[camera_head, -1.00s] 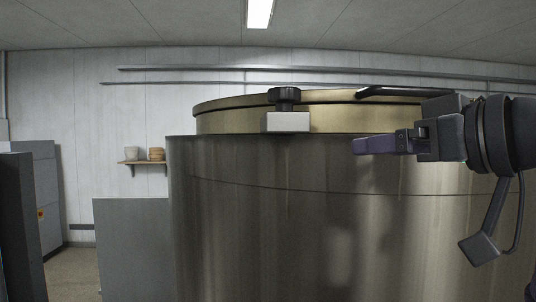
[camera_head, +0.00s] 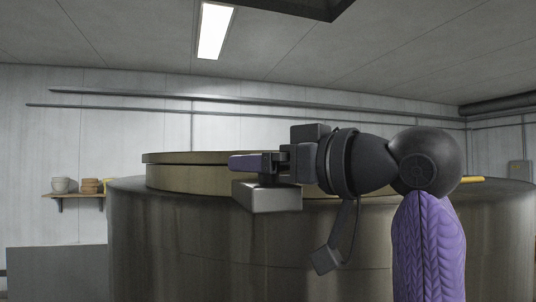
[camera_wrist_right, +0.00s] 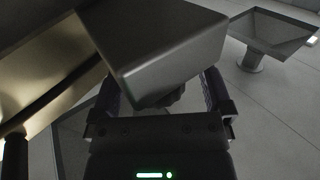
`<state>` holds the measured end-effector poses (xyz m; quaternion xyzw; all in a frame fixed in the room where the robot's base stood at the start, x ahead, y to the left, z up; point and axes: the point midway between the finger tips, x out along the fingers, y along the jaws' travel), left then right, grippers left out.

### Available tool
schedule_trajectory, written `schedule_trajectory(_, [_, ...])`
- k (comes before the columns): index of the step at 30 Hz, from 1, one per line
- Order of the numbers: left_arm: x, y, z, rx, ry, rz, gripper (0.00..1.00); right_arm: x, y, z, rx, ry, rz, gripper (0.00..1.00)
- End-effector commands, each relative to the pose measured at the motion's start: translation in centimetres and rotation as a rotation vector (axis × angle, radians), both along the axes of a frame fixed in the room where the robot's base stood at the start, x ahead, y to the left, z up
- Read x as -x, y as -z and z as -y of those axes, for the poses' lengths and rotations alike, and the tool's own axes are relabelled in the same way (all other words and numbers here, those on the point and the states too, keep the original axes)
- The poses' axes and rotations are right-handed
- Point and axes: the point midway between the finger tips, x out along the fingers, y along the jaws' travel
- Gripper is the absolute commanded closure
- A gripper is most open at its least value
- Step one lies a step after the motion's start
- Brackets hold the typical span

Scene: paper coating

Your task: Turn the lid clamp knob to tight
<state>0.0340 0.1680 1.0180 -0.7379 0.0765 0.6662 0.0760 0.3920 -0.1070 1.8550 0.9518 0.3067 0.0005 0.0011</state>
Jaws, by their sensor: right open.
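The lid clamp is a pale metal block (camera_head: 268,197) at the rim of a large steel vat (camera_head: 190,240) with a brass-coloured lid (camera_head: 190,178). The dark clamp knob (camera_head: 268,180) is mostly hidden behind my right gripper (camera_head: 245,162) in the head view. In the right wrist view, part of the knob (camera_wrist_right: 172,97) shows beyond the block (camera_wrist_right: 170,50), between the two fingers of my open right gripper (camera_wrist_right: 160,92). Whether the fingers touch the knob cannot be told. My left gripper is not in view.
A wall shelf (camera_head: 75,194) with several bowls is at the far left. A grey panel (camera_head: 55,272) stands below it. A yellow bar (camera_head: 485,180) shows by the vat's right rim. The right wrist view shows a grey tray on a pedestal (camera_wrist_right: 275,32) and bare floor.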

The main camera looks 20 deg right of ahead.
Motion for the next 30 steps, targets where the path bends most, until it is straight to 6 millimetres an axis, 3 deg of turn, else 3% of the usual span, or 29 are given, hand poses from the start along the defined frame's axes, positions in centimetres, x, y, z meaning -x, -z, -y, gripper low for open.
schedule_trajectory(2, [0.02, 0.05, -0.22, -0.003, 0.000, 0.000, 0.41, 0.00, 0.05, 0.03, 0.000, 0.000, 0.000, 0.00])
schedule_trajectory(15, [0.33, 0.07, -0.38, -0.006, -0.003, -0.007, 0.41, 0.04, 0.01, 0.05, 0.000, 0.001, 0.000, 0.89])
schedule_trajectory(23, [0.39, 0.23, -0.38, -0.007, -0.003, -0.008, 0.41, 0.07, 0.02, 0.04, 0.000, 0.036, 0.001, 0.89])
schedule_trajectory(30, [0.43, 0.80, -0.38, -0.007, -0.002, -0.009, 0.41, 0.10, 0.04, 0.05, 0.000, 0.181, 0.005, 0.89])
